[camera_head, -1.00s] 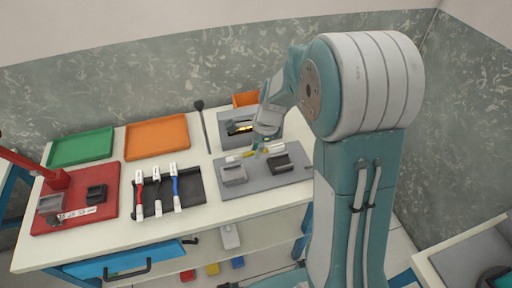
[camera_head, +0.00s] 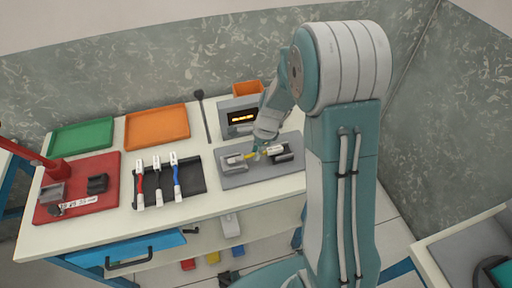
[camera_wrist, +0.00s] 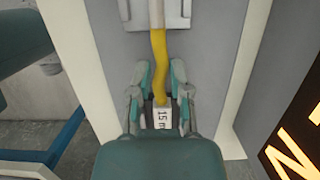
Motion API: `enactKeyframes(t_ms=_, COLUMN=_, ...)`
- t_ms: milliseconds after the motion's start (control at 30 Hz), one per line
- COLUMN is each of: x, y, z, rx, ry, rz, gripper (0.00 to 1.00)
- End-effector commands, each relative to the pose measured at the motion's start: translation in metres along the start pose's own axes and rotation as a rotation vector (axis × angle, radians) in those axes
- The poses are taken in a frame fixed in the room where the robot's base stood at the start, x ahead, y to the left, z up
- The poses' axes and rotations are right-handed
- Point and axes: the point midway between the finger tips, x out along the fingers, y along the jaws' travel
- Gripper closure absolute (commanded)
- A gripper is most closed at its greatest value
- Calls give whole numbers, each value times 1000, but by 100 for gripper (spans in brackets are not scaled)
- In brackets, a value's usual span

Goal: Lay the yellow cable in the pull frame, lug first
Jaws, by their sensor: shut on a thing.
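The yellow cable (camera_head: 250,156) lies across the pull frame, a grey plate (camera_head: 235,181) with a light grey block (camera_head: 233,167) on the left and a black block (camera_head: 285,158) on the right. My gripper (camera_head: 262,151) is shut on the cable between the two blocks. In the wrist view the cable (camera_wrist: 159,65) runs from my gripper (camera_wrist: 160,92) up to the grey block (camera_wrist: 120,12), where its pale end lies over the block. A white tag (camera_wrist: 162,118) reading "15 m" sits between the fingers. Whether the lug is seated in the block cannot be told.
A display box (camera_head: 240,117) with lit orange characters stands behind the plate. To the left, a black tray (camera_head: 190,203) holds red, black and blue cables.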

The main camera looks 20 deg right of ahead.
Motion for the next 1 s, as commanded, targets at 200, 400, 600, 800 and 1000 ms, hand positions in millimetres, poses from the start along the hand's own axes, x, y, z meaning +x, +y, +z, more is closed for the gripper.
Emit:
enactKeyframes(t_ms=200, x=5, y=0, z=-1, rx=0, ry=0, rz=0, gripper=100)
enactKeyframes(t_ms=400, x=6, y=0, z=-1, rx=0, ry=0, rz=0, gripper=100)
enactKeyframes(t_ms=600, x=5, y=0, z=-1, rx=0, ry=0, rz=0, gripper=35)
enactKeyframes(t_ms=800, x=5, y=0, z=-1, rx=0, ry=0, rz=0, gripper=35)
enactKeyframes(t_ms=1000, x=-2, y=0, z=-1, rx=0, ry=0, rz=-2, gripper=35)
